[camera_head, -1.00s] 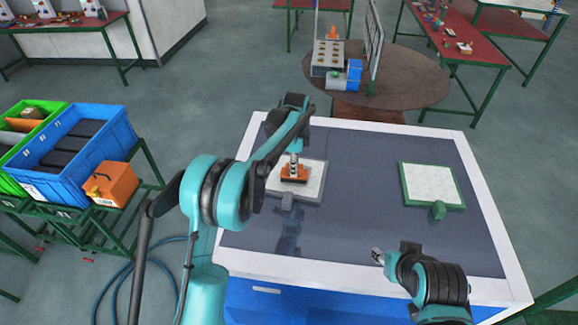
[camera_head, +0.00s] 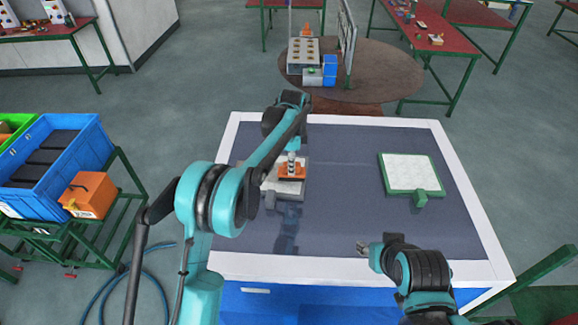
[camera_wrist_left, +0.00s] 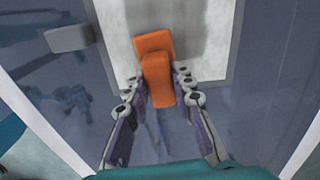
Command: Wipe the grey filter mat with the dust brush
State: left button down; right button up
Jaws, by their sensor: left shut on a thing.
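The grey filter mat (camera_head: 299,190) lies on the dark tabletop, left of centre in the head view, its left side hidden by my left arm. Its pale surface and grey rim also show in the left wrist view (camera_wrist_left: 210,50). The orange dust brush (camera_head: 291,173) is over the right part of the mat, apparently touching it; the contact is hard to see. My left gripper (camera_head: 291,157) is shut on the brush (camera_wrist_left: 157,68), with its fingers (camera_wrist_left: 158,92) on both sides. My right gripper (camera_head: 363,248) hovers near the table's front edge, too small to judge its opening.
A green-framed white mat (camera_head: 411,174) lies on the right of the table (camera_head: 345,220), with bare tabletop between the mats. A blue crate (camera_head: 80,165) and an orange box (camera_head: 89,194) stand on a green rack at left. A round table (camera_head: 390,72) stands behind.

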pick_arm(q)
jog(key=shift+w, duration=0.35)
jog(key=shift+a, duration=0.45)
jog(key=shift+w+a+r+b, duration=0.1)
jog(key=shift+w+a+b, duration=0.1)
jog(key=shift+a, duration=1.4)
jog(key=shift+w+a+b, duration=0.15)
jog(key=shift+a+b, duration=0.05)
jog(key=shift+a, duration=1.35)
jog(key=shift+w+a, duration=0.1)
jog(key=shift+a, duration=0.55)
jog(key=shift+w+a, duration=0.1)
jog(key=shift+a, duration=0.95)
jog(key=shift+w+d, duration=0.1)
jog(key=shift+w, duration=0.65)
jog(key=shift+s+d+f, duration=0.1)
jog(key=shift+s+d, duration=0.1)
jog(key=shift+d, duration=0.75)
jog(key=shift+s+d+f, duration=0.1)
jog(key=shift+s+d, duration=0.05)
jog(key=shift+d, duration=0.8)
